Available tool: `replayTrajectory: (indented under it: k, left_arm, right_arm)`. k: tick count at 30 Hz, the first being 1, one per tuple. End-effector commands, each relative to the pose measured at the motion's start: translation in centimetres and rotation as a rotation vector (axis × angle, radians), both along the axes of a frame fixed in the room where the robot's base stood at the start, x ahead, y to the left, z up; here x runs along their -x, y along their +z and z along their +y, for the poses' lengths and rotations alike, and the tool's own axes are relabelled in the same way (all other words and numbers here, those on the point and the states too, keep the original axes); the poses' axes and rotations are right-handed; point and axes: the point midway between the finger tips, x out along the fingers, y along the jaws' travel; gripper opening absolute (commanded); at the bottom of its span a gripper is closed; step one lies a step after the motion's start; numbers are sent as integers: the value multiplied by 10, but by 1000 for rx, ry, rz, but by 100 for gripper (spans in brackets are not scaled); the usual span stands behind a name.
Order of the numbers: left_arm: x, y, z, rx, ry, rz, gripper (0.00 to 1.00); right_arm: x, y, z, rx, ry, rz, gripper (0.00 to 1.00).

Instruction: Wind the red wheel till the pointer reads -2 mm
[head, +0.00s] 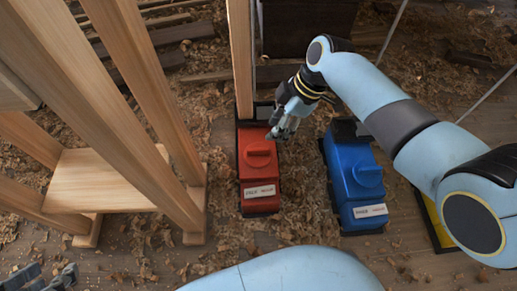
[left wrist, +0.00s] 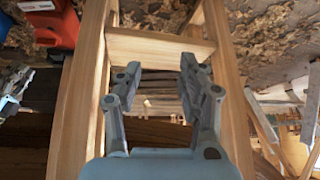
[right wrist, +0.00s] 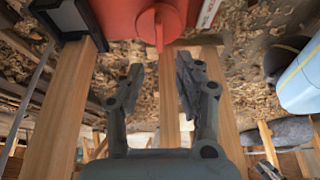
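The red wheel (head: 259,152) is a round knob with a raised bar, on top of a red box (head: 256,174) with a white label. In the right wrist view the red wheel (right wrist: 161,20) is at the top, beyond the fingertips. My right gripper (head: 283,124) is above the far right part of the red box, open and empty, apart from the wheel; its spread fingers (right wrist: 160,72) show in the right wrist view. My left gripper (head: 44,278) is at the bottom left of the head view; its fingers (left wrist: 160,70) are open and empty. I cannot make out a pointer or scale.
A blue box (head: 355,185) with a similar wheel stands right of the red one. A yellow thing (head: 432,222) is partly hidden by my right arm. A wooden post (head: 241,60) rises behind the red box. A wooden frame (head: 100,180) stands left. Shavings cover the floor.

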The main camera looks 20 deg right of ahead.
Motion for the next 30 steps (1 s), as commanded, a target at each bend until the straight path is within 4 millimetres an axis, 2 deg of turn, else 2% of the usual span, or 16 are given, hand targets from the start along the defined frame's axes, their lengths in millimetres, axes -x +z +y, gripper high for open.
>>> replayTrajectory:
  k: [5, 12, 18, 21, 26, 30]
  left_arm:
    - [0, -11, 0, 1, -1, -52, 40]
    - [3, -31, -1, 4, -10, -208, 40]
    - [11, -40, -4, 9, -21, -350, 40]
    - [-8, -24, -6, 12, -35, -485, 40]
    - [-29, 5, -11, 18, -58, -695, 40]
    - [-52, 36, -14, 18, -72, -818, 40]
  right_arm:
    - [-2, -9, 3, -1, -2, -2, 35]
    - [-3, -34, 13, 0, -1, 2, 35]
    - [-6, -53, 20, 0, -1, 2, 35]
    - [-6, -64, 24, 0, -2, 3, 35]
    - [-8, -80, 30, 0, -2, 3, 35]
    - [-10, -82, 32, 1, -3, -1, 35]
